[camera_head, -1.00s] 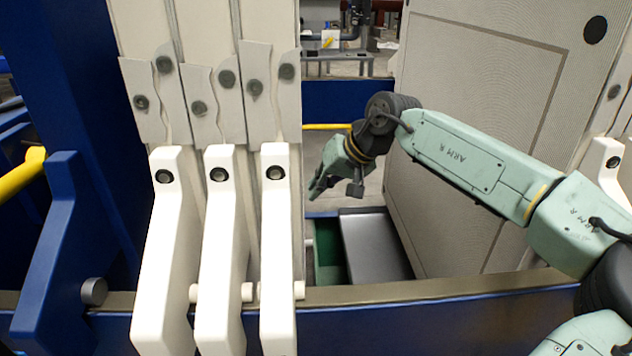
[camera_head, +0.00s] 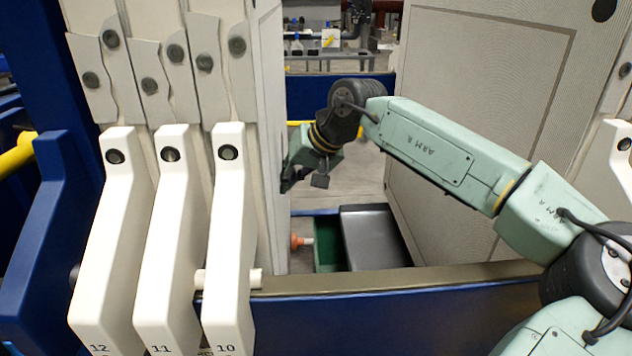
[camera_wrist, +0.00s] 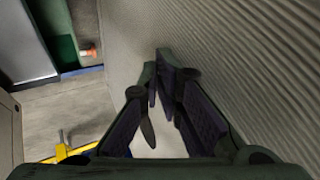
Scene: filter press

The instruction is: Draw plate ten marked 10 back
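Plate ten, marked 10 (camera_head: 228,240), is the rightmost of three white plates at the left in the head view. Its white side arm is upright on the rail, and its pale cloth-covered face turns right towards the gap. My gripper (camera_head: 288,182) is in the gap beside that face, close to its edge; contact is unclear. In the wrist view the ribbed face (camera_wrist: 235,60) fills the right side. My gripper's fingers (camera_wrist: 158,72) come together at their tips with nothing seen between them. The tips are partly hidden in the head view.
Plates 11 (camera_head: 170,240) and 12 (camera_head: 110,240) stand close left of plate ten. A large pale plate (camera_head: 480,120) stands across the gap. The blue rail (camera_head: 400,305) runs along the front. A grey-topped tray (camera_head: 372,240) and an orange-ended object (camera_head: 298,241) lie low in the gap.

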